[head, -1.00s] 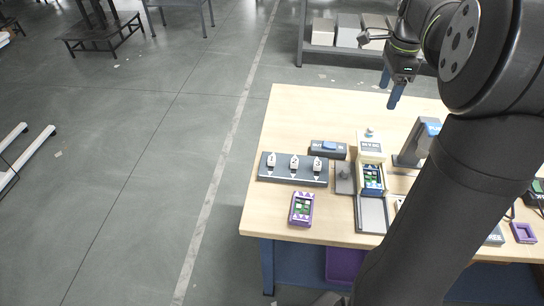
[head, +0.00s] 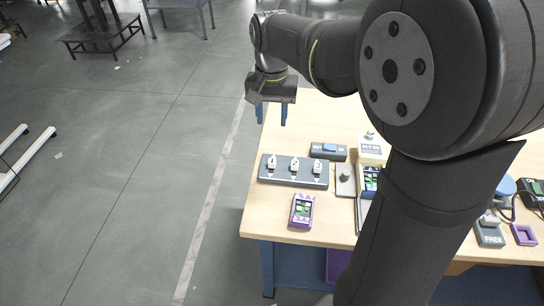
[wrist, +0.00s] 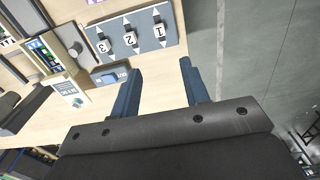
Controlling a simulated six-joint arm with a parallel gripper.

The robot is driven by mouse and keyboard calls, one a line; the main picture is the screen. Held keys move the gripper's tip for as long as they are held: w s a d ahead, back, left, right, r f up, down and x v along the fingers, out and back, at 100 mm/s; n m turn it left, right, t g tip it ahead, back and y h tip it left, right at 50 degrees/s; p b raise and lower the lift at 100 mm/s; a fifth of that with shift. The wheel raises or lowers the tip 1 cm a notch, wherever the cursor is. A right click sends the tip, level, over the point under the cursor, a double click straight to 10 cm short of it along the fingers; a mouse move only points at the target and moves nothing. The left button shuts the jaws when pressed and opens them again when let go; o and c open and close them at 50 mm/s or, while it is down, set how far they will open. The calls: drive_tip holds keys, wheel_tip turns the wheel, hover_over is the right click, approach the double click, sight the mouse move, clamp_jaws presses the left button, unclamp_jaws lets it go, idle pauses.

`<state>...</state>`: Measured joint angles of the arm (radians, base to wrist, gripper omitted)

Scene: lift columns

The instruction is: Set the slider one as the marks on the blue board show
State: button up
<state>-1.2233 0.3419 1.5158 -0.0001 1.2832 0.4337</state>
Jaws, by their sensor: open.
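The dark grey slider panel (head: 293,180) lies on the table with three white knobs in a row. In the wrist view, slider one (wrist: 158,30) is the rightmost knob, marked 1; in the head view it is the leftmost knob (head: 271,162). The blue board (head: 371,180) sits in a holder right of the panel, partly hidden by my arm; it also shows at the left of the wrist view (wrist: 39,51), its marks too small to read. My gripper (head: 271,115) is open and empty above the table's far left edge, beyond the panel and apart from it.
A purple board (head: 302,210) lies in front of the panel. A switch box with a blue button (head: 328,151) stands behind its right end. A FREE-labelled block (head: 490,232) and a purple frame (head: 523,235) are at the right. Floor lies left of the table.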

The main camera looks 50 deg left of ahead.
sight(272, 160)
wheel_tip(272, 160, down, 16)
drive_tip(key=shift+r, duration=0.2)
